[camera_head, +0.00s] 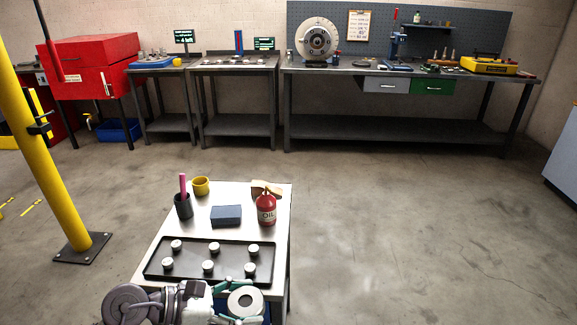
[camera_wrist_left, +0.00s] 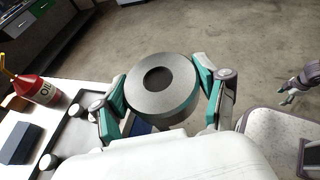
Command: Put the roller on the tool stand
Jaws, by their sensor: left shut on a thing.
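My left gripper (camera_head: 243,302) is shut on a short, thick grey cylinder with a dark round centre, which I take to be the roller (camera_head: 237,308). In the left wrist view the roller (camera_wrist_left: 178,90) sits between the two green-padded fingers (camera_wrist_left: 165,98). It is over the near right edge of the small white-topped table (camera_head: 160,232). I cannot tell which piece of furniture is the tool stand. Part of my right gripper (camera_wrist_left: 291,92) shows at the right of the left wrist view; its jaw opening is unclear.
The small table bears a black tray (camera_head: 158,248) with several white-topped pieces, a blue block (camera_head: 226,215), a red oil can (camera_head: 266,208), a black pen cup (camera_head: 183,207) and a yellow mug (camera_head: 201,186). Workbenches (camera_head: 420,74) line the back wall. A yellow post (camera_head: 40,150) stands left. Open floor lies right.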

